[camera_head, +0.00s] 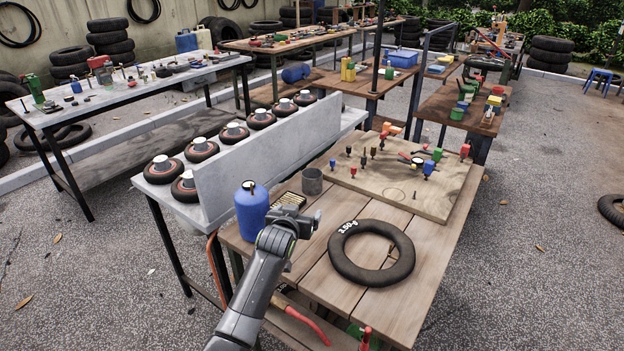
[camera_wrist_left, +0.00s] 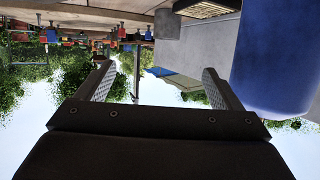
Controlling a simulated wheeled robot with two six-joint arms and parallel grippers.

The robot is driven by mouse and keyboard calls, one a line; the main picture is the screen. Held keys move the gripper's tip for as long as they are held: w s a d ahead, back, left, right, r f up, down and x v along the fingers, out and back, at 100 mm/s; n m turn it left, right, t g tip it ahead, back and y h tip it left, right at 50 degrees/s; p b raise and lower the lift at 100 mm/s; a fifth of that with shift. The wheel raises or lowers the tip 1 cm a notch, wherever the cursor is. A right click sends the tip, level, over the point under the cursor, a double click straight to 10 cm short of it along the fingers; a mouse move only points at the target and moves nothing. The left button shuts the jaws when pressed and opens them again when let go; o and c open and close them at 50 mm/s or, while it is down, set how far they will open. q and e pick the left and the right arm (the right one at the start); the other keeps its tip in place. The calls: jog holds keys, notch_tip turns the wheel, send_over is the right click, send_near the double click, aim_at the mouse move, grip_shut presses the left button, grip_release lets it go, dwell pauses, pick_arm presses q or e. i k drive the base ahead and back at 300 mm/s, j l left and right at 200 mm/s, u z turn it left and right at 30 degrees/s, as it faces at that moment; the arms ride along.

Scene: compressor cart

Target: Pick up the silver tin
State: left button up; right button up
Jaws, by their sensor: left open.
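The silver tin (camera_head: 312,181) is a small grey open cylinder. The tin (camera_wrist_left: 167,24) shows there beyond the fingers, near the top. My right gripper is in neither view.
A blue tank (camera_head: 252,211) stands close to the left of my gripper; it also fills the right of the wrist view (camera_wrist_left: 278,55). A black tyre (camera_head: 371,252) lies to the right. A board (camera_head: 440,205) with small coloured parts lies behind. A grey divider (camera_head: 270,150) stands at left.

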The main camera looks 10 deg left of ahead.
aim_at(312, 182)
jog(key=i+j, duration=0.15)
jog(key=i, duration=0.3)
jog(key=i+j, duration=0.15)
jog(key=i, duration=0.3)
